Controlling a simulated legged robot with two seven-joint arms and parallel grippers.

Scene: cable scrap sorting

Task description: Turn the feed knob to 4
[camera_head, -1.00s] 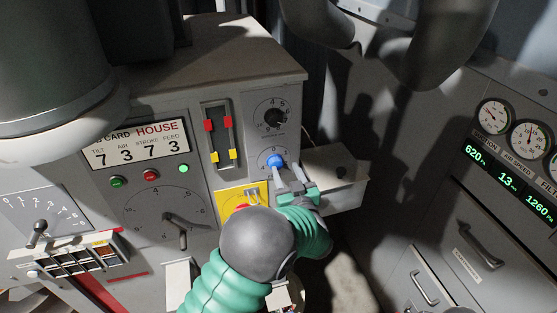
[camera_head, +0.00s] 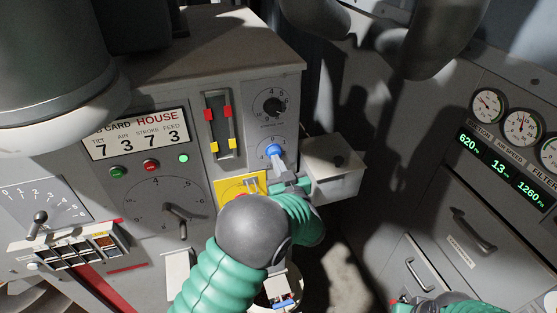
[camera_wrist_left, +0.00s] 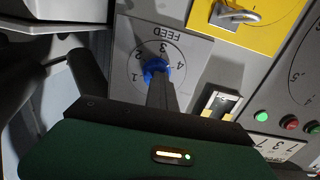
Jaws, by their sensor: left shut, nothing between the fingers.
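The feed knob (camera_head: 274,150) is a small blue knob on the grey panel, below a larger black knob. In the left wrist view the blue knob (camera_wrist_left: 155,66) sits in a dial marked 1 to 4 with the word FEED. My left gripper (camera_head: 278,163) is shut and empty, with its fingertips at the lower side of the knob. In the left wrist view the fingers (camera_wrist_left: 158,84) overlap the knob's edge; I cannot tell whether they touch it. The fingers hide part of the dial, and the knob's setting is unclear. My right gripper's fingers are not in view.
A card (camera_head: 136,134) reads tilt 7, air 3, stroke 7, feed 3. The black knob (camera_head: 272,104), a slider (camera_head: 220,130) and a yellow plate (camera_head: 226,187) surround the feed dial. A grey box (camera_head: 335,180) juts out close to the right of my left gripper.

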